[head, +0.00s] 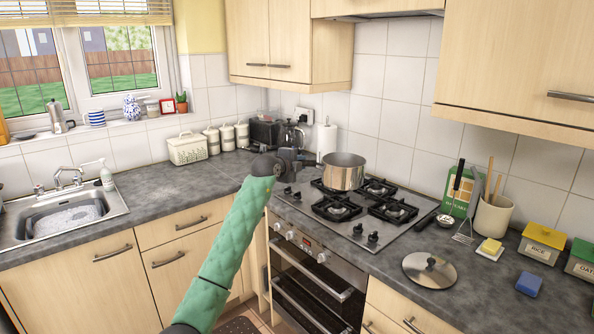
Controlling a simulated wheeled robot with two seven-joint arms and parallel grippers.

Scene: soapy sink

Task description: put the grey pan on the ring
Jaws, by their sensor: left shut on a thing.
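The grey pan (343,174) is a shiny steel pot, upright over the back left part of the gas hob (310,206). My left gripper (296,158) is at the pan's left side, shut on its handle, which is mostly hidden by the gripper. The pan covers most of the ring below it; I cannot tell whether its base touches the grate or is slightly above. Rings show bare at the back right (379,187), front left (337,209) and front right (393,209). My right gripper is not in view.
A utensil pot (493,215), a green box (462,190) and a paper roll (326,140) stand by the wall. The sink (65,215) is at left.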

